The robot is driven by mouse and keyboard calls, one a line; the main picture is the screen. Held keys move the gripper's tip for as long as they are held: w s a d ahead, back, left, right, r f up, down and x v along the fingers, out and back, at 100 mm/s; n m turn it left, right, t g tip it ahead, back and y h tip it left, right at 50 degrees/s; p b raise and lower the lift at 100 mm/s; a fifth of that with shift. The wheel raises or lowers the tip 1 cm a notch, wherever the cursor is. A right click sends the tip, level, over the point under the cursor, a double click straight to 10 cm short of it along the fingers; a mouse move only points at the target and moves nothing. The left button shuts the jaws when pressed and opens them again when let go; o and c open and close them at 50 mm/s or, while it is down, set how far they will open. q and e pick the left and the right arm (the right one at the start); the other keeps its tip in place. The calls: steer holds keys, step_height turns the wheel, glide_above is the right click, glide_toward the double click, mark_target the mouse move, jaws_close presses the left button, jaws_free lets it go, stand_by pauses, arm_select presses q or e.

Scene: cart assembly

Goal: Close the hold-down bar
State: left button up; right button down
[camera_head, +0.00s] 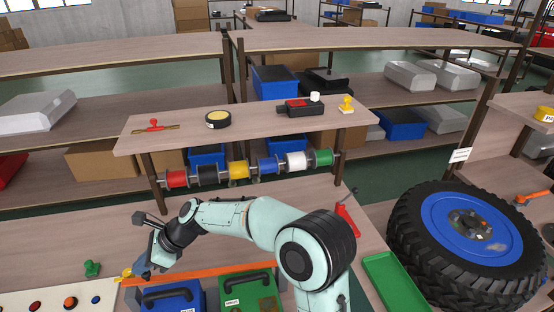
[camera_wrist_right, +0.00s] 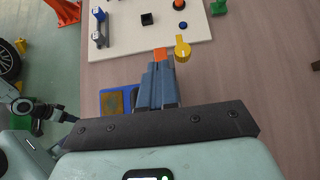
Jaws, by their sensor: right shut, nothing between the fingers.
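The orange hold-down bar (camera_head: 205,272) lies low across the bench, behind a blue case (camera_head: 172,297) and a green case (camera_head: 250,292). A yellow knob (camera_head: 126,272) is at its left end. My right gripper (camera_head: 141,272) points down beside that end. In the wrist view its fingers (camera_wrist_right: 161,70) are together and empty, with an orange end of the bar (camera_wrist_right: 162,53) showing just past the tips and the yellow knob (camera_wrist_right: 182,50) to the right. Whether the fingers touch the bar cannot be told. My left gripper does not show.
A white panel (camera_head: 60,299) with buttons lies at the lower left, with a green knob (camera_head: 92,268) behind it. Colored spools (camera_head: 237,171) hang under the shelf. A green tray (camera_head: 390,279) and a large tire (camera_head: 408,236) are at right. The bench behind my right arm is mostly clear.

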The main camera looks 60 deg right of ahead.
mark_target(146, 276)
steer(key=shift+w+a+f+b, duration=0.15)
steer(key=shift+f+b, duration=0.1)
steer(key=shift+f, duration=0.95)
steer(key=shift+w+a+f+b, duration=0.15)
steer(key=shift+f+b, duration=0.1)
steer(key=shift+f, duration=0.95)
steer(key=shift+f, duration=0.1)
steer(key=shift+s, duration=0.1)
steer(key=v, duration=1.3)
steer(key=shift+r+p, duration=0.3)
steer(key=shift+r, duration=0.15)
